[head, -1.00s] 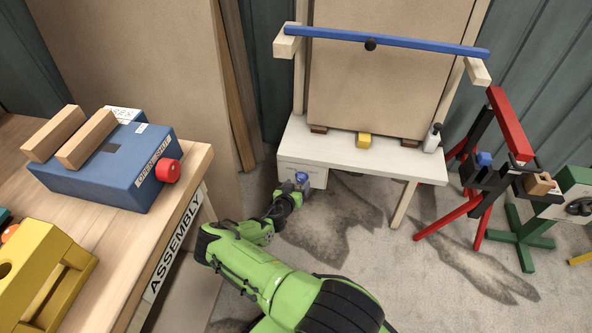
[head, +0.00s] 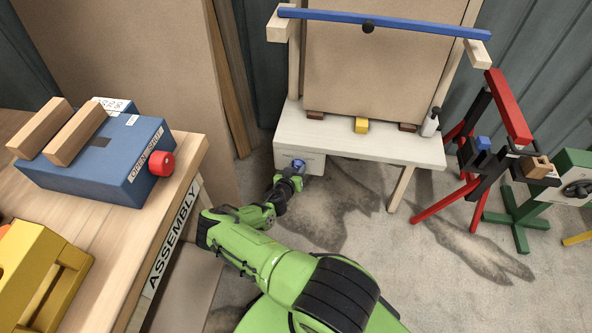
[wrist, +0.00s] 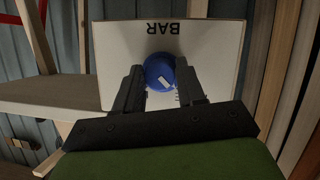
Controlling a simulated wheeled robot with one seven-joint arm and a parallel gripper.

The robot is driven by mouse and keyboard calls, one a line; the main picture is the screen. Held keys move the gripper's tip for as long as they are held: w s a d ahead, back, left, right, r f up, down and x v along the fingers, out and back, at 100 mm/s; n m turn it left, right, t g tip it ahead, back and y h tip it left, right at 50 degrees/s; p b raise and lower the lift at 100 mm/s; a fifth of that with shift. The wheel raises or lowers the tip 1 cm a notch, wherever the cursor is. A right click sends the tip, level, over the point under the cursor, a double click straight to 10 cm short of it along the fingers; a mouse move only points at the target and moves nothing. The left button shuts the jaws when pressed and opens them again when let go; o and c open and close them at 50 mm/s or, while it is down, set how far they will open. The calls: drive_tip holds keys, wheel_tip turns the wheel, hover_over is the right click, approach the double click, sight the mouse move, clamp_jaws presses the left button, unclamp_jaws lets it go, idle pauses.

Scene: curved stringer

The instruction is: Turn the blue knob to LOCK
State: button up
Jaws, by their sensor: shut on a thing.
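The blue knob (head: 298,164) sits on a pale panel (head: 285,162) under the left end of the white bench. In the wrist view the round blue knob (wrist: 158,70) has a small slanted white mark. The panel (wrist: 215,50) carries the word BAR, upside down in that view. My gripper (head: 297,171) reaches the knob from the front. In the wrist view my gripper (wrist: 160,80) has one dark finger on each side of the knob and is shut on it. The fingers hide part of the panel below the knob, and no LOCK lettering is readable.
The wooden ASSEMBLY table (head: 172,240) is at left. A red and black stand (head: 480,160) is at right. Open floor lies between.

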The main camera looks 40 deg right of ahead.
drive_tip(key=m+t+p, duration=0.1)
drive_tip(key=m+y+p, duration=0.1)
drive_tip(key=m, duration=0.1)
drive_tip(key=shift+s+d+r+t+y, duration=0.15)
drive_tip(key=shift+t+y, duration=0.15)
drive_tip(key=shift+t, duration=0.1)
drive_tip(key=m+t+y+p, duration=0.1)
drive_tip(key=m+t+p, duration=0.1)
drive_tip(key=m+p, duration=0.1)
drive_tip(key=shift+d+m+t, duration=0.1)
drive_tip(key=shift+m+t, duration=0.2)
drive_tip(key=shift+m, duration=0.3)
drive_tip(key=shift+m+t+y+p, duration=0.4)
drive_tip(key=shift+m+t, duration=0.4)
drive_tip(key=shift+m, duration=0.4)
drive_tip(key=shift+m+t+b, duration=0.6)
drive_tip(key=shift+m+t, duration=0.2)
drive_tip(key=shift+m, duration=0.6)
drive_tip(key=o, duration=1.1)
drive_tip(key=shift+f, duration=0.2)
drive_tip(key=shift+c, duration=0.2)
